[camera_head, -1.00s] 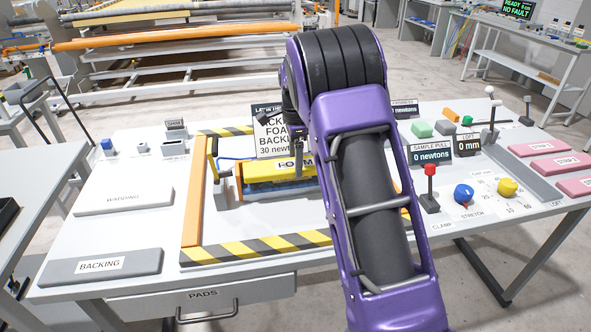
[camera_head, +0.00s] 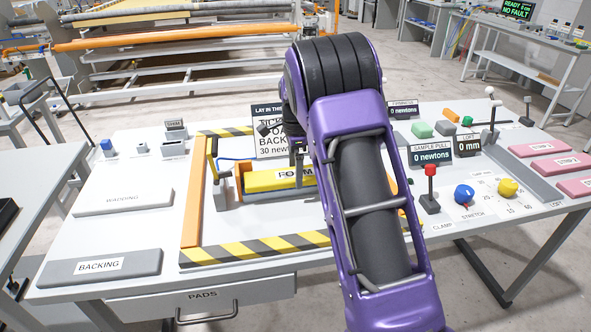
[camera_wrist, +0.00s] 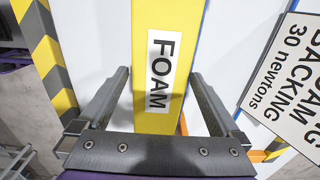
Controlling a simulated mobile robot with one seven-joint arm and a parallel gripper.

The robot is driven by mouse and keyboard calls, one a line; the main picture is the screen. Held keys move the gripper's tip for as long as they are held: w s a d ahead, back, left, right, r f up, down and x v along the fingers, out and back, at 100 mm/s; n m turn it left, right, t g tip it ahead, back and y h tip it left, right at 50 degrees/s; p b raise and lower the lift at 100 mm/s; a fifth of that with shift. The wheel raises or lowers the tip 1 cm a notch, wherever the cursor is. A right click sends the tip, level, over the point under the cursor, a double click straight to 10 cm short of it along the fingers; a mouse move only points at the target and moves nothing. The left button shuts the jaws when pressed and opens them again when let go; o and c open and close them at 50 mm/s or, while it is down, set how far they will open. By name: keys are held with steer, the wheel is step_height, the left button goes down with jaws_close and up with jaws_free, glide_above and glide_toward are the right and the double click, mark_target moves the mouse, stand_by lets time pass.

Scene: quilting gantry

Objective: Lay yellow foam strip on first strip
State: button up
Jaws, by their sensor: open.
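The yellow foam strip (camera_head: 280,180), labelled FOAM, lies flat inside the striped frame on the table, low over a grey strip (camera_head: 272,196) whose front edge shows beneath it. In the wrist view the foam strip (camera_wrist: 150,110) runs between the two fingers of my gripper (camera_wrist: 158,90). The fingers stand apart from it, with a gap on each side, so my gripper is open and not holding it. In the head view my gripper (camera_head: 298,160) is mostly hidden by my purple arm, which also hides the right end of the strip.
A black-and-yellow striped border (camera_head: 255,249) and an orange bar (camera_head: 192,205) surround the work area. A sign (camera_head: 272,132) stands behind the foam. The wadding pad (camera_head: 124,200) and backing pad (camera_head: 100,266) lie at left. A red-topped lever (camera_head: 430,188) stands at right.

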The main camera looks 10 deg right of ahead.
step_height(320, 180, up, 12)
steer(key=p, duration=0.1)
stand_by(0.5)
